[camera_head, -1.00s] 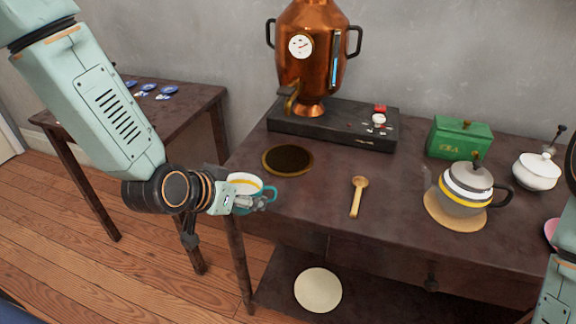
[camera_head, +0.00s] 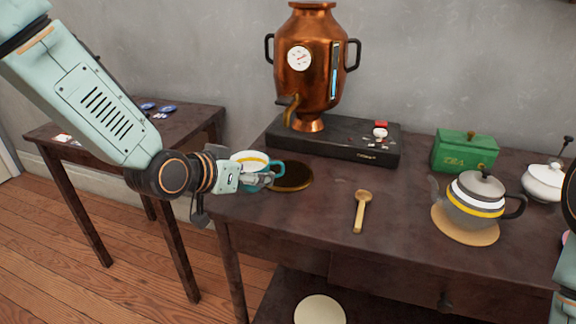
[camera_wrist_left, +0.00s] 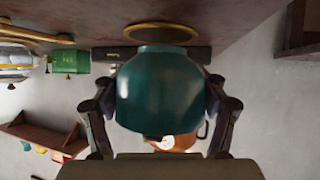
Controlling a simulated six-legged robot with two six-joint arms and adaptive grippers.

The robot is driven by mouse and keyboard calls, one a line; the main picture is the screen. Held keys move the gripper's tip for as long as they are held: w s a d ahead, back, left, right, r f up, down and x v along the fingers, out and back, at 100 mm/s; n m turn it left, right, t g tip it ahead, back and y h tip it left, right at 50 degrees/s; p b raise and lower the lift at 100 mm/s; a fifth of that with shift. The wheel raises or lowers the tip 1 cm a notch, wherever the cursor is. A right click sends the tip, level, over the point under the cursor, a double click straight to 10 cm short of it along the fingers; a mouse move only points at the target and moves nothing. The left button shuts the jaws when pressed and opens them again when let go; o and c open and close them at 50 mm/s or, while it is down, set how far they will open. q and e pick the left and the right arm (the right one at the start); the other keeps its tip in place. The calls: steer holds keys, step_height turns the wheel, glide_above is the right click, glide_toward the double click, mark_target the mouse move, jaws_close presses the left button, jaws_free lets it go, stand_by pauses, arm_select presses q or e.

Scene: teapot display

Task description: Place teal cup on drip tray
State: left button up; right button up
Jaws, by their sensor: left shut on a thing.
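In the left wrist view the teal cup (camera_wrist_left: 160,90) sits between both fingers of the left gripper (camera_wrist_left: 160,108). The round drip tray (camera_head: 294,177), dark with a brass rim, lies on the table just right of the cup. The cup overlaps its left edge in the picture. In the wrist view the brass rim (camera_wrist_left: 161,27) shows beyond the cup. Only part of my right arm shows at the right edge; its gripper is out of view.
A copper urn (camera_head: 310,70) with a tap stands on a black base (camera_head: 330,143) behind the tray. A wooden spoon (camera_head: 360,211) lies right of it. A teapot (camera_head: 474,200), green tea box (camera_head: 464,151) and white sugar bowl (camera_head: 543,182) stand farther right.

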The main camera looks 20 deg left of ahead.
arm_select(q)
steer(key=b, duration=0.2)
glide_above(288, 172)
steer(key=s, duration=0.2)
steer(key=shift+w+a+f, duration=0.1)
steer(key=shift+w+a, duration=0.05)
steer(key=shift+w, duration=0.6)
steer(key=f+b, duration=0.2)
steer(key=f, duration=0.1)
steer(key=shift+w+d+f+b, duration=0.2)
steer(key=shift+f+b, duration=0.1)
steer(key=shift+b, duration=0.05)
steer(key=shift+r, duration=0.1)
steer(key=shift+s, duration=0.1)
steer(key=o, duration=1.4)
steer(key=shift+f, duration=0.25)
